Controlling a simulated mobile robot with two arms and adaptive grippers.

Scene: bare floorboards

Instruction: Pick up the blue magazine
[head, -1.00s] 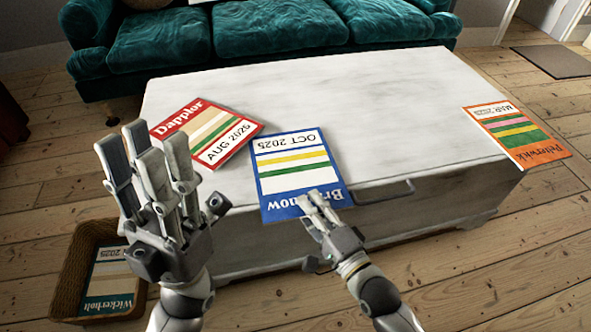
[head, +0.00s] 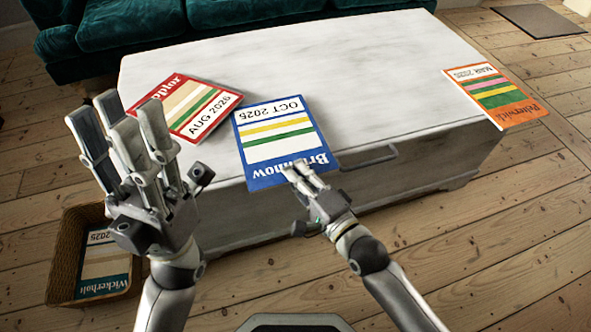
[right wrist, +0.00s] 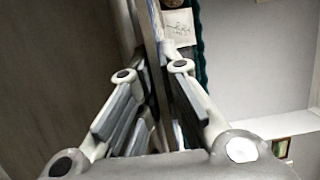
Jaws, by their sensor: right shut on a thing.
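The blue magazine (head: 283,151), marked Brushnow and OCT 2025, lies flat on the white table, its near edge reaching over the table's front edge. My right gripper (head: 303,178) is shut on that near edge. In the right wrist view the thin magazine (right wrist: 154,62) shows edge-on between the fingers (right wrist: 155,95); its lower part is hidden by them. My left gripper (head: 127,118) is raised at the left with its fingers spread, open and empty, in front of the table's left end.
The white table (head: 350,80) also bears a red magazine (head: 190,108), close to the blue one, and an orange magazine (head: 493,95) overhanging its right end. A wicker basket (head: 62,262) with another magazine (head: 103,265) stands on the floor at left. A teal sofa (head: 240,12) is behind.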

